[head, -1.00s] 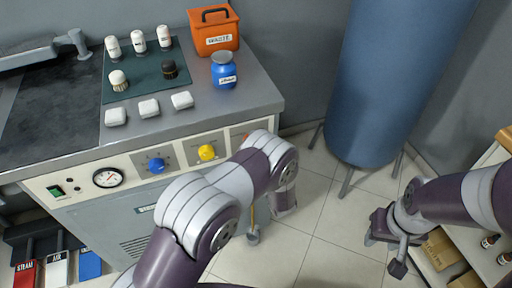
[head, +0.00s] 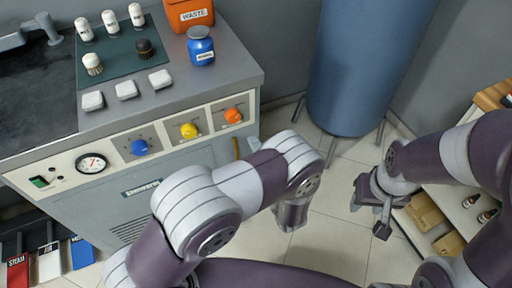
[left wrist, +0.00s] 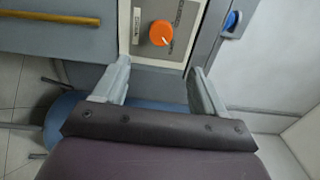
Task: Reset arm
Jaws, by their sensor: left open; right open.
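My left gripper (head: 291,216) hangs in front of the right end of the grey console (head: 195,170), above the tiled floor, with its fingers poorly seen in the head view. In the left wrist view my left gripper (left wrist: 158,78) is open and empty, its two fingers apart. Beyond them an orange knob (left wrist: 161,33) shows on the console panel; it is also in the head view (head: 233,115). My right gripper (head: 368,217) is open and empty, over the floor in front of the shelf at the right.
On the console top stand an orange waste box (head: 190,14), a blue jar (head: 201,50), white bottles, brushes and white blocks. A large blue cylinder (head: 365,65) stands on legs behind. A wooden-topped shelf (head: 492,97) is at the right. Floor between is clear.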

